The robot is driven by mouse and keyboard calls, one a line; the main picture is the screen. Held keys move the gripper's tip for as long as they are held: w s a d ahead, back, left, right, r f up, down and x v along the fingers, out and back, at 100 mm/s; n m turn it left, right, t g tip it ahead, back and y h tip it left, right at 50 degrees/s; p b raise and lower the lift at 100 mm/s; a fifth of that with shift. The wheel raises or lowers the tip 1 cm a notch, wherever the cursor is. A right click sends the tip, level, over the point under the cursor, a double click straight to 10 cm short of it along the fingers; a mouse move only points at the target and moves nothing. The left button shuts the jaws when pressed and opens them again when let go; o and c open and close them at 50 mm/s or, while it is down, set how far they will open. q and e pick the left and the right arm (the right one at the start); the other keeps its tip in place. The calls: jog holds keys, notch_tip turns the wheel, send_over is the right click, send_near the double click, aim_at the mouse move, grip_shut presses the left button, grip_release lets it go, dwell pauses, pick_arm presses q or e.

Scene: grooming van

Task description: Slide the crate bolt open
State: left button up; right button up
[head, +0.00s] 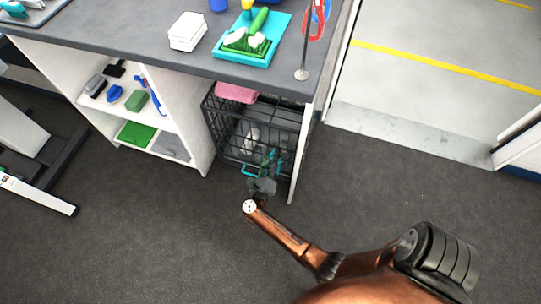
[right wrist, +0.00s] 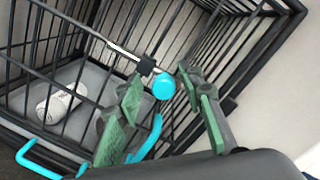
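The black wire crate (head: 226,133) stands under the counter in the head view, and its bars fill much of the right wrist view (right wrist: 52,62). The bolt is a thin metal rod (right wrist: 128,54) ending in a round cyan knob (right wrist: 163,86). My right gripper (head: 268,162) is at the crate's front. In the right wrist view its green-padded fingers (right wrist: 160,78) are apart, with the knob showing between their tips; I cannot tell whether either finger touches it. In the head view the gripper hides the bolt. My left gripper is not in view.
Cyan handles (right wrist: 45,160) stick out from the crate's front. A white item (right wrist: 60,103) lies inside the crate. A pink folded towel (head: 237,92) is on top. The counter (head: 150,40) overhangs, and a white side panel (head: 303,150) stands close right. The floor in front is clear.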

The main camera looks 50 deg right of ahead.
jog(key=v, duration=0.7)
jog(key=shift+a, duration=0.25)
jog(key=shift+s, duration=0.1)
